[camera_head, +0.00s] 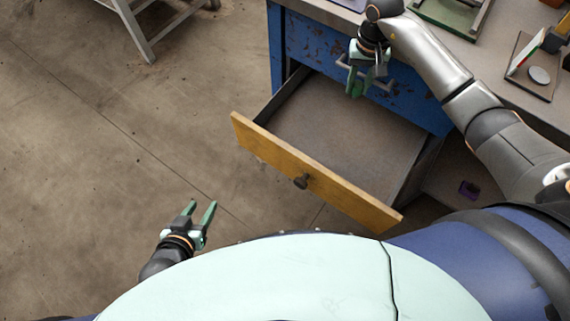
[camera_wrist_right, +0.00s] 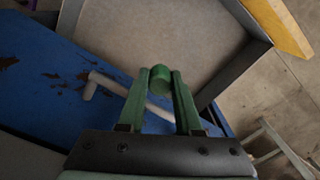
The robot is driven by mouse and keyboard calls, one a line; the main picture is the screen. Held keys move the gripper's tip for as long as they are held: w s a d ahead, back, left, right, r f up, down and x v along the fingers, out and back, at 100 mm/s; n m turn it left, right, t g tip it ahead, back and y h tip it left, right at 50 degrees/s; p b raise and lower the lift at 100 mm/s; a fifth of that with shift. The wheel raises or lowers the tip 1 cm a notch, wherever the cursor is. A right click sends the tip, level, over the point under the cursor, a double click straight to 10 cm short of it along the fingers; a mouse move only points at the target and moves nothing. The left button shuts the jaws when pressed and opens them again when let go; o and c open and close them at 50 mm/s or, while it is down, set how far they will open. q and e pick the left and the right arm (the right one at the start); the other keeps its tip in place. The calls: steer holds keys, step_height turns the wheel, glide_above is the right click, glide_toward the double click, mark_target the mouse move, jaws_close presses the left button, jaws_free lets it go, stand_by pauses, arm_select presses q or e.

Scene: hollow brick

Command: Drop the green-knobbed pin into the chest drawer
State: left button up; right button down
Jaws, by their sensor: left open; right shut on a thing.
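The green-knobbed pin (camera_wrist_right: 160,78) shows in the right wrist view as a round green knob between the fingertips of my right gripper (camera_wrist_right: 156,84). The rest of the pin is hidden. In the head view my right gripper (camera_head: 356,88) is over the back part of the open chest drawer (camera_head: 282,162), near the blue front of the chest. The drawer is pulled out, has a yellow wooden front with a dark knob, and looks empty. My left gripper (camera_head: 198,222) is open and empty, left of the drawer front and over the floor.
The blue chest (camera_head: 310,45) carries a grey top (camera_head: 500,60) with a green tray (camera_head: 452,15) and a small board (camera_head: 532,68). A metal handle sits on the blue front by my right gripper.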

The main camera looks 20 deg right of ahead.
mark_target(355, 95)
steer(key=shift+f+b, duration=1.05)
steer(key=shift+f, duration=0.9)
steer(key=c, duration=0.5)
jaws_free()
step_height(355, 95, up, 12)
steer(key=shift+r+p, duration=0.25)
steer(key=shift+p, duration=0.5)
